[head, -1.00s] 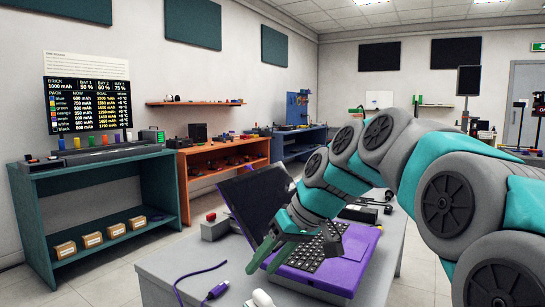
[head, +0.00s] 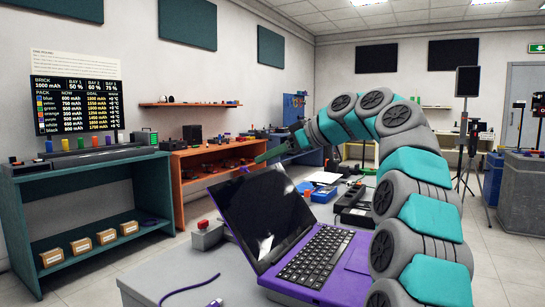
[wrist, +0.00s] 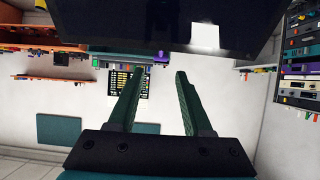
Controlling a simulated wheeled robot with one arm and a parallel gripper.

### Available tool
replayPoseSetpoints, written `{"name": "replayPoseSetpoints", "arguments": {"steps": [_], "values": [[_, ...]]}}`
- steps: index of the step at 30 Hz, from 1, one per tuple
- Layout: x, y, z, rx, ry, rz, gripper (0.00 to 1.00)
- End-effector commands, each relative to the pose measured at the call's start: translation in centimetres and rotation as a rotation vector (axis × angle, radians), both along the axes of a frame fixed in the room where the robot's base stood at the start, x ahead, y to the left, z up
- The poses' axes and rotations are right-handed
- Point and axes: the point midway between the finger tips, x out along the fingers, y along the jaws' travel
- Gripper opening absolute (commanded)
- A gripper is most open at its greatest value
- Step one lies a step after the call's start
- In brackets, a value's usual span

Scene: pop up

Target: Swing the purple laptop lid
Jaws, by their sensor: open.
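The purple laptop stands open on a grey table. Its base (head: 357,256) with black keys faces the right front. Its dark-screened lid (head: 262,210) stands up, leaning back. In the wrist view the dark lid (wrist: 120,22) fills the top. My gripper (head: 262,157) is raised near the lid's top edge in the head view, its green fingers pointing left. In the wrist view my gripper (wrist: 155,72) has its two fingers apart with nothing between them. The fingertips lie close to the lid's edge in that picture; I cannot tell whether they touch.
A grey box with a red button (head: 206,232) sits left of the laptop. A purple cable (head: 190,287) lies at the table's front left. Open air lies above the lid.

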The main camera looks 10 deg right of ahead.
Motion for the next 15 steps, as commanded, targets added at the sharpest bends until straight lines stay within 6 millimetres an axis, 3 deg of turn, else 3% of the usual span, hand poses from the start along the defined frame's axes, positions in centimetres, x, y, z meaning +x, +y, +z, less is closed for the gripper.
{"name": "replayPoseSetpoints", "arguments": {"steps": [15], "values": [[3.5, 4.9, -3.2, -0.001, 0.008, 0.0, 0.5]]}}
